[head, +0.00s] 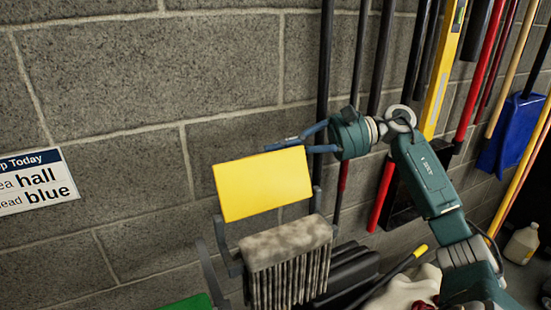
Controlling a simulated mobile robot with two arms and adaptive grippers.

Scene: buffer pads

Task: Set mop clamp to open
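A flat yellow plate (263,184) stands tilted in front of the block wall, above a grey bracket (229,262). Just below it is a grey, fringed mop-like head (288,258) with a mottled top. I cannot tell for sure which of these parts is the mop clamp, or whether it is open. I cannot tell whether a finger touches the plate. My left gripper is not in view.
Dark poles (323,85) stand along the wall behind my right gripper. Red, yellow and wooden handles and a blue dustpan-like piece (505,130) hang at the right. A sign (35,182) is on the left wall. A pale jug (521,244) stands lower right.

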